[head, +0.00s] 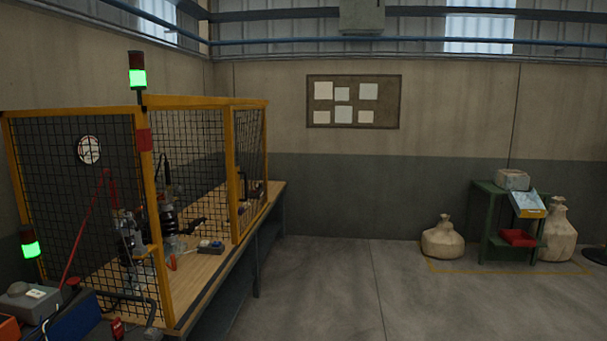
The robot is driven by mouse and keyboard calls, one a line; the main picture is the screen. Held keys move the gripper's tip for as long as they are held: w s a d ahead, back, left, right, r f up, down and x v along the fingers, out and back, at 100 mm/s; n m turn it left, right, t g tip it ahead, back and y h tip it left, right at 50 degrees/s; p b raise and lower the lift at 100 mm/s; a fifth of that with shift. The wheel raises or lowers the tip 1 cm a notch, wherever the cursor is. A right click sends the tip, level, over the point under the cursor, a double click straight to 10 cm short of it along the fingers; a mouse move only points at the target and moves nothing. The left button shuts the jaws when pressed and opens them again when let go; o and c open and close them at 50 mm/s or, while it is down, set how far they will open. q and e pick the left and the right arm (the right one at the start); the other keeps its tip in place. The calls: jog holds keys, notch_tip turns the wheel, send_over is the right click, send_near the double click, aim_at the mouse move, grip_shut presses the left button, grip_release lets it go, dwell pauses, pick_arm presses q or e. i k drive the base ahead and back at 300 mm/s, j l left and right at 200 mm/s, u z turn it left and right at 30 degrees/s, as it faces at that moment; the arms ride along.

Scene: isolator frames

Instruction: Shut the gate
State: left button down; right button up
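A yellow-framed black mesh guard stands on a wooden bench at the left. Its front panel (60,170) carries a round sign (90,150). A side panel (205,140) and a narrower, angled panel (249,165) run back along the bench. I cannot tell for sure which panel is the gate, or whether it is latched. Neither of my grippers can be made out in the head view.
Green lamps (137,78) are lit. The floor (340,290) is clear. A green stand (488,220) and sacks (443,240) are at the right.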

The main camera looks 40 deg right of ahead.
aim_at(235, 173)
jog(key=z, duration=1.05)
jog(key=i+l+z, duration=0.1)
jog(key=i, duration=0.25)
jog(key=i+l+z, duration=0.1)
jog(key=i+z, duration=0.35)
jog(key=i, duration=1.1)
jog(key=i+l, duration=0.1)
jog(key=i, duration=3.25)
jog(key=j+u, duration=0.05)
jog(key=j, duration=0.05)
